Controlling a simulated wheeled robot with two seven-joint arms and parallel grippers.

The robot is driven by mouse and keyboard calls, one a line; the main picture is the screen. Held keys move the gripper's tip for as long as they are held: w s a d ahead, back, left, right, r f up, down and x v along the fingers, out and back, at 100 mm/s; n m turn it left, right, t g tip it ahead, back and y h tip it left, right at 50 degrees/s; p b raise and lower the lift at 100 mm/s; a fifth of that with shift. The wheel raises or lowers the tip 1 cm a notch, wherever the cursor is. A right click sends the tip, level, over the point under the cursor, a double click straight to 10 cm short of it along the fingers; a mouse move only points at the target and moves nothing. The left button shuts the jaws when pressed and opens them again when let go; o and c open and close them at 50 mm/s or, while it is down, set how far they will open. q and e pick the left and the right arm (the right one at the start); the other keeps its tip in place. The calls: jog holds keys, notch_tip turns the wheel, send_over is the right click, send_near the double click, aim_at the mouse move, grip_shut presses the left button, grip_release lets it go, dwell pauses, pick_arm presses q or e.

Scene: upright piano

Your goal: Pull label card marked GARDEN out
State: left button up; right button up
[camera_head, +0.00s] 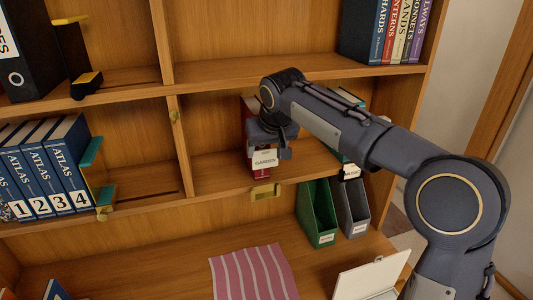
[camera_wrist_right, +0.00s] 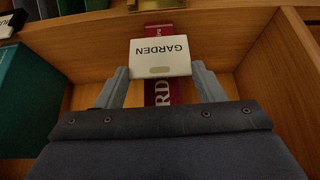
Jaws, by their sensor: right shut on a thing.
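The white card marked GARDEN (camera_head: 264,160) is between the fingers of my right gripper (camera_head: 270,150), in front of a dark red book (camera_head: 249,112). In the right wrist view the card (camera_wrist_right: 160,62) reads upside down, and my right gripper's fingertips (camera_wrist_right: 160,72) are shut on its two sides. The red book (camera_wrist_right: 158,94) shows behind it, partly hidden. A brass label holder (camera_head: 265,192) is on the shelf edge below; the card appears apart from it. My left gripper is not in view.
A green file (camera_head: 317,213) and a grey file (camera_head: 351,206) stand below on the right. Another white label (camera_head: 351,172) is on the shelf edge beside my arm. Atlas volumes (camera_head: 45,165) stand at the left. A striped pink cloth (camera_head: 253,274) lies on the lower surface.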

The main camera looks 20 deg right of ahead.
jog(key=shift+r, duration=2.05)
